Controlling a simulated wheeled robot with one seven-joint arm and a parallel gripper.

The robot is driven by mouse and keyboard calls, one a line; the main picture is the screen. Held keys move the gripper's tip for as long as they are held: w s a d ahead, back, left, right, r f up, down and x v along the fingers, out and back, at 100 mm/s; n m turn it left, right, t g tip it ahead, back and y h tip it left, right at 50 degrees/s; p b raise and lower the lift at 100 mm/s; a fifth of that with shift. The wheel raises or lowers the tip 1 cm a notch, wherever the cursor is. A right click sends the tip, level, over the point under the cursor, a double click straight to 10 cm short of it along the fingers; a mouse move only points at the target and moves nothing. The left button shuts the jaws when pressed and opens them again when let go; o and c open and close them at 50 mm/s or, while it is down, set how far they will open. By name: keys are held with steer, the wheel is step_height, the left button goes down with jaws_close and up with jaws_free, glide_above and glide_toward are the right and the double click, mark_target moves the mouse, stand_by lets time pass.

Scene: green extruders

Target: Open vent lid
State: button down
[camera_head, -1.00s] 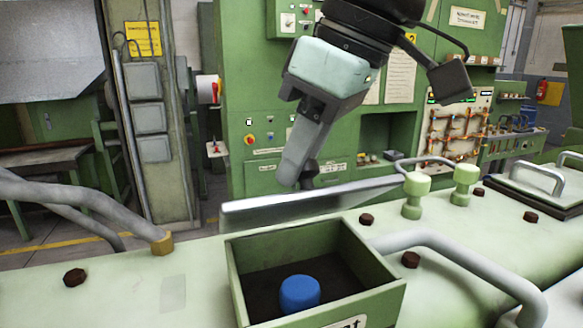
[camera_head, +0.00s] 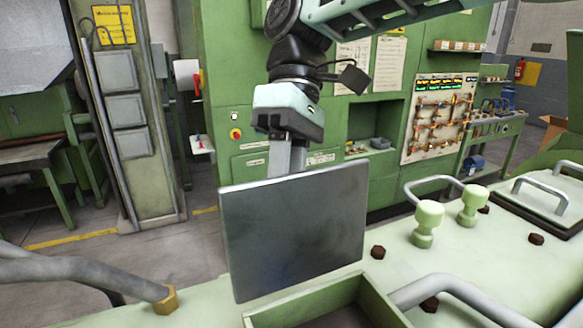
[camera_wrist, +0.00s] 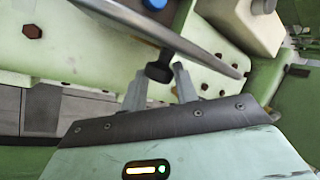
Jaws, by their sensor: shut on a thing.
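The vent lid (camera_head: 292,228) is a flat grey metal plate. It stands nearly upright behind the green vent box (camera_head: 318,311), which shows only in part at the bottom of the head view. In the wrist view the lid (camera_wrist: 205,55) is seen edge-on, with a black knob (camera_wrist: 159,71) on its face. My gripper (camera_wrist: 163,80) has its two fingers on either side of this knob, shut on it. In the head view my gripper (camera_head: 287,155) is behind the lid, which hides the fingertips.
Two pale green knobs (camera_head: 428,223) and a bent grey handle (camera_head: 470,290) stand to the right of the box. A grey pipe (camera_head: 90,270) with a brass nut is at the left. Dark bolts dot the machine top. Open floor lies behind at the left.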

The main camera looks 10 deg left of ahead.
steer(key=shift+w+a+f+m+g+h, duration=0.15)
steer(key=shift+w+f+g+h, duration=0.15)
steer(key=shift+w+f+g, duration=0.25)
steer(key=shift+w+a+f+m+g+h, duration=0.15)
steer(key=shift+w+f+g+h, duration=0.15)
steer(key=shift+w+f+g, duration=0.2)
steer(key=c, duration=1.4)
jaws_free()
steer(key=o, duration=0.3)
steer(key=shift+w+f, duration=0.1)
steer(key=shift+w, duration=0.1)
steer(key=shift+o, duration=0.2)
steer(key=shift+s+a+r, duration=0.1)
steer(key=shift+r, duration=0.1)
steer(key=shift+s+r, duration=0.15)
